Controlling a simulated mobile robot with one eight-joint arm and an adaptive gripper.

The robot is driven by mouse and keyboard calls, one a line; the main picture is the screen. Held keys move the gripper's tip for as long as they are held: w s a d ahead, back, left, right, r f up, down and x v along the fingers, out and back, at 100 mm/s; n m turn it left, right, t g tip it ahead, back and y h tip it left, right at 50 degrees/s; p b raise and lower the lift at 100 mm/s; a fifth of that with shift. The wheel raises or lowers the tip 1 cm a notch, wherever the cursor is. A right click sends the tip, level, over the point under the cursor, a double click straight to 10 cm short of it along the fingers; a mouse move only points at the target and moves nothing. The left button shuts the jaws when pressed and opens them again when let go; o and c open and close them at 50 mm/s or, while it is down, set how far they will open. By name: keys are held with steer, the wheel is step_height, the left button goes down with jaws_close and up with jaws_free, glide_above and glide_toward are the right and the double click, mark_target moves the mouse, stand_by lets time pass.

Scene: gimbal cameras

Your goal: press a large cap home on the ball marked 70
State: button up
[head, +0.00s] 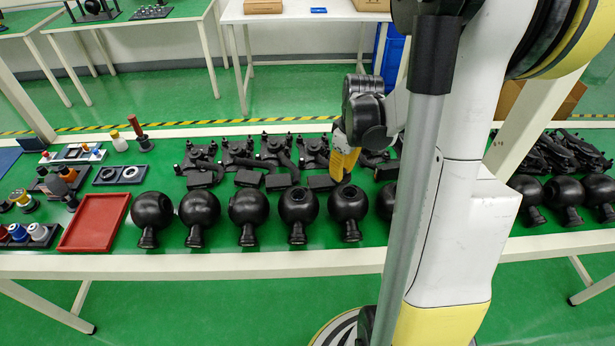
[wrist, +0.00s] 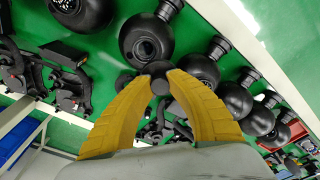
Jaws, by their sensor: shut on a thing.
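A row of black balls on short necks stands along the front of the green table; one (head: 348,204) is nearest below my gripper (head: 341,175). No number is readable on any ball. In the wrist view, my gripper (wrist: 160,75) has its yellow fingers closed on a small dark round piece, apparently a cap (wrist: 160,87); its size cannot be judged. A ball with a dark round opening (wrist: 146,42) lies just beyond the fingertips, apparently apart from the held piece. Another ball (wrist: 198,70) sits beside it. My arm hides part of the row in the head view.
Black jointed assemblies (head: 272,155) stand behind the balls. A red tray (head: 95,222) and holders with coloured parts (head: 70,155) are at the left. More balls (head: 563,193) stand right of my arm. A white table frame post (head: 540,100) rises at the right.

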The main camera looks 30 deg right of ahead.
mark_target(350, 191)
steer(key=shift+s+d+r, duration=0.2)
steer(key=shift+s+d, duration=0.25)
steer(key=shift+d, duration=0.25)
steer(key=shift+s+d+r, duration=0.15)
steer(key=shift+s+d, duration=0.25)
steer(key=shift+d, duration=0.25)
step_height(350, 191, down, 6)
steer(key=b, duration=0.5)
steer(key=shift+r, duration=0.1)
steer(key=shift+f+b, duration=0.85)
steer(key=shift+b, duration=0.05)
stand_by(0.9)
steer(key=o, duration=0.8)
steer(key=shift+r, duration=0.15)
step_height(350, 191, up, 12)
steer(key=s, duration=0.1)
steer(key=shift+s+d, duration=0.2)
